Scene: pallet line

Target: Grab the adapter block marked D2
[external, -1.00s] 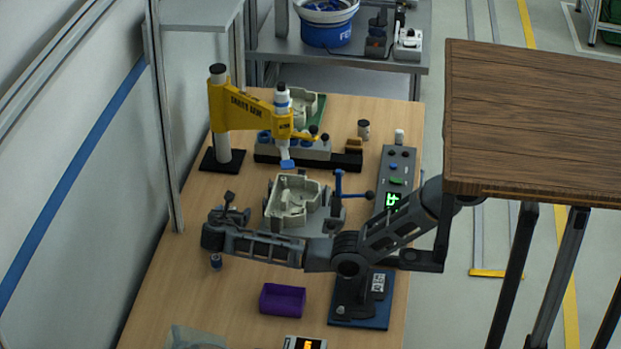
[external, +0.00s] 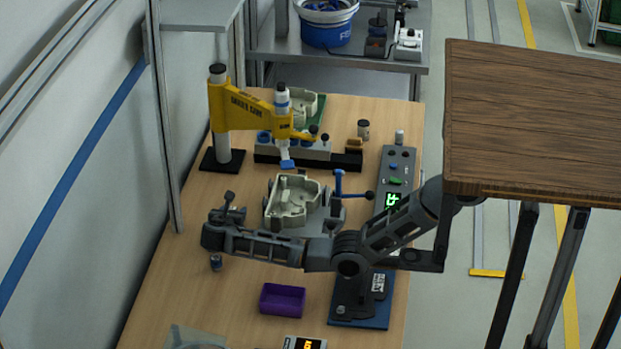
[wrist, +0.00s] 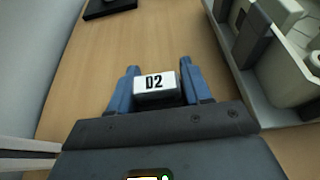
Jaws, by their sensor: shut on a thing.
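The adapter block marked D2 (wrist: 156,86) shows in the wrist view as a small block with a white label face. My gripper (wrist: 158,88) has its two blue fingers on either side of the block and is shut on it. In the external view my gripper (external: 216,258) hangs above the left part of the wooden table. The small dark shape at its tip is too small there to read a label.
A pale housing in a fixture (external: 290,203) stands just right of my gripper; its wall also shows in the wrist view (wrist: 285,75). A yellow press (external: 245,108) stands behind. A purple bin (external: 282,300) sits in front, with bare table around it.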

